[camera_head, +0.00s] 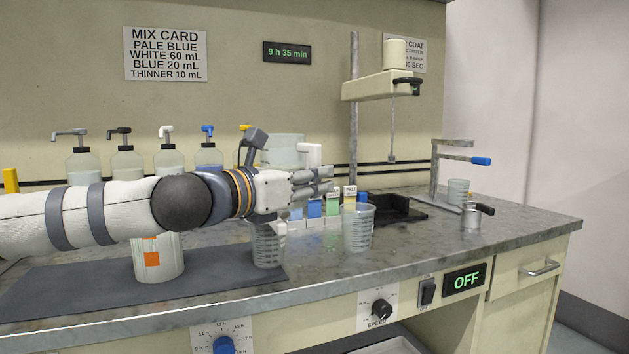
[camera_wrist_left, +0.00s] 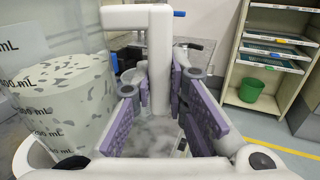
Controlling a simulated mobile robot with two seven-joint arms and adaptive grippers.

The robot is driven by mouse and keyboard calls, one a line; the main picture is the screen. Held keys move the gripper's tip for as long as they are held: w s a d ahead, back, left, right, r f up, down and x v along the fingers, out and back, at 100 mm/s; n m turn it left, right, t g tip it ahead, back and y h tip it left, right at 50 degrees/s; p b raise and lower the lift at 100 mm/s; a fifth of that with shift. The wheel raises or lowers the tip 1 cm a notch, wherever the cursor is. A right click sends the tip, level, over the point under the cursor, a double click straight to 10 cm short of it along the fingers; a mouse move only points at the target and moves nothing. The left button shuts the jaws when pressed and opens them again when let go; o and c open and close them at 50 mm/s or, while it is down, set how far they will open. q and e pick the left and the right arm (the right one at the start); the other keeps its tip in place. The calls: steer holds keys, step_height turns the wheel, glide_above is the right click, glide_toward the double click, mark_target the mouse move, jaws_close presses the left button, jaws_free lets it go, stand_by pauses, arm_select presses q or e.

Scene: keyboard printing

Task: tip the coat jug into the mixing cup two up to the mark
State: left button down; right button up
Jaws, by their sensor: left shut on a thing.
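My left gripper (camera_head: 318,182) is shut on the white handle (camera_wrist_left: 160,70) of a translucent jug, taken to be the coat jug (camera_head: 284,150). The jug looks about upright behind the gripper. Two clear graduated cups stand below: one (camera_head: 267,246) at the mat's right end, partly behind the gripper, another (camera_head: 358,230) farther right. I cannot read which is mixing cup two. My right gripper is out of view.
Several pump bottles (camera_head: 167,160) line the back wall. A white tub with an orange label (camera_head: 158,260) stands on the dark mat (camera_head: 60,290). The counter's right front is clear.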

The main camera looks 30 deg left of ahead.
arm_select(q)
steer(key=shift+w+a+r, duration=0.1)
steer(key=shift+w+r, duration=0.05)
steer(key=shift+w, duration=0.2)
steer(key=shift+r, duration=0.15)
steer(key=shift+s+d+r+n, duration=0.3)
steer(key=shift+d+r+n, duration=0.1)
steer(key=shift+r+n, duration=0.25)
steer(key=shift+s+d+r+n, duration=0.15)
steer(key=shift+d+r+n, duration=0.2)
steer(key=shift+r+n, duration=0.35)
step_height(320, 180, up, 5)
steer(key=n+t, duration=0.1)
steer(key=n, duration=0.9)
glide_above(321, 159)
steer(key=shift+s+a, duration=0.15)
steer(key=shift+a, duration=0.3)
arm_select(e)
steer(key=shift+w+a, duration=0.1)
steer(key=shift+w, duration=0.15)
arm_select(q)
steer(key=shift+a, duration=0.1)
